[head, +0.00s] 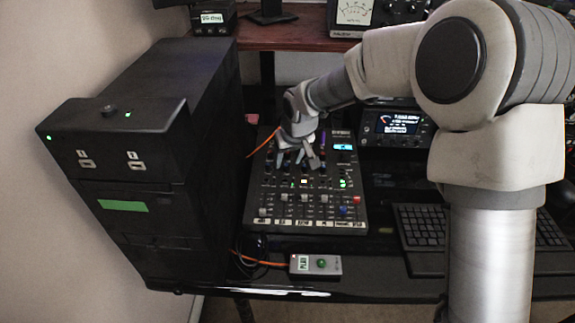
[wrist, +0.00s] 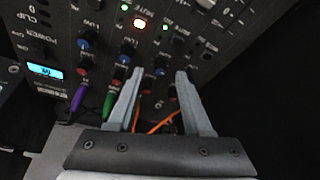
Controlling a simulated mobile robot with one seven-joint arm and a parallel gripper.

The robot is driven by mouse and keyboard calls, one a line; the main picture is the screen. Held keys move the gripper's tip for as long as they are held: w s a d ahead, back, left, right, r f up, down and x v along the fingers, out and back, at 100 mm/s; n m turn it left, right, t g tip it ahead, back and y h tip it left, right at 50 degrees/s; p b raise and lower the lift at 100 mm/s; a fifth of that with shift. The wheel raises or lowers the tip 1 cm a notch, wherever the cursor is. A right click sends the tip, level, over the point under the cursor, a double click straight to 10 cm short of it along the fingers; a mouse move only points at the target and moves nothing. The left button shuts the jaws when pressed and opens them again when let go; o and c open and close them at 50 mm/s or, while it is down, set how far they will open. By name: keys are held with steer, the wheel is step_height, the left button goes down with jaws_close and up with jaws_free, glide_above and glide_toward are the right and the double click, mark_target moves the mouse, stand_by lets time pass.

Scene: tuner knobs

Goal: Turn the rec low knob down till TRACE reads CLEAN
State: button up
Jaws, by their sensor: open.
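My gripper (head: 300,168) is open over the upper part of the black mixer (head: 257,205) in the head view. The wrist view shows the mixer upside down, with my two fingers (wrist: 160,74) apart and low over its knob rows. Small blue-capped knobs lie near the fingertips: one (wrist: 147,82) shows between the fingers, another (wrist: 127,48) is beyond them, and one (wrist: 84,43) is off to the left. I cannot tell which is the rec low knob, nor whether a finger touches one.
A tall black case (head: 140,210) stands left of the mixer. A radio unit (head: 400,125) with a lit screen and a keyboard (head: 420,225) are to the right. Orange (wrist: 160,123), green (wrist: 108,103) and purple (wrist: 78,97) cables plug in near the fingers.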

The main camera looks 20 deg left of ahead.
steer(key=shift+x, duration=0.95)
steer(key=shift+c, duration=0.2)
jaws_close()
